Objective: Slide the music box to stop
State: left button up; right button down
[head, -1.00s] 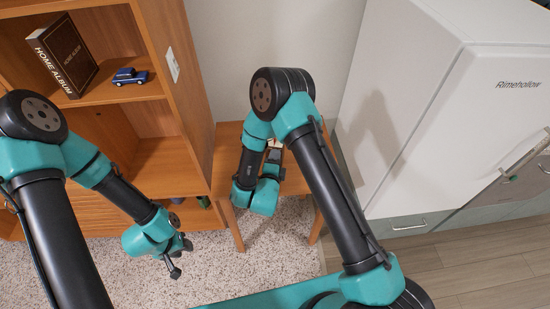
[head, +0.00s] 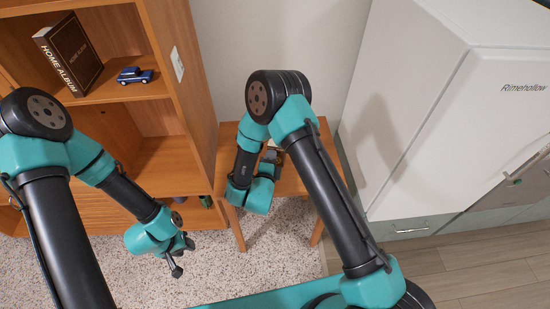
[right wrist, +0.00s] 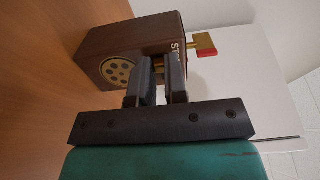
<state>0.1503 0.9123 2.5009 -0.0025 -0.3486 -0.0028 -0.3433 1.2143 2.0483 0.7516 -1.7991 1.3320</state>
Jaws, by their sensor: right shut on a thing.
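The music box (right wrist: 145,48) is a dark brown box with a round gold reel emblem on its front, partly seen letters "ST" and a red-and-gold handle (right wrist: 203,44) at its right side. In the right wrist view my right gripper (right wrist: 160,70) is at its front face, shut on a small part there that the fingers mostly hide. In the head view my right arm hides nearly all of the music box, above the small wooden table (head: 289,185). My left gripper (head: 180,258) hangs low before the shelf, fingers apart and empty.
A wooden shelf (head: 190,95) on the left holds a dark home album (head: 70,52) and a blue toy car (head: 134,75). A white fridge (head: 440,110) stands on the right. The carpet in front of the table is clear.

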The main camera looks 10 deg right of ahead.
jog(key=c, duration=1.1)
grip_release()
jog(key=v, duration=1.7)
jog(key=shift+s, duration=0.25)
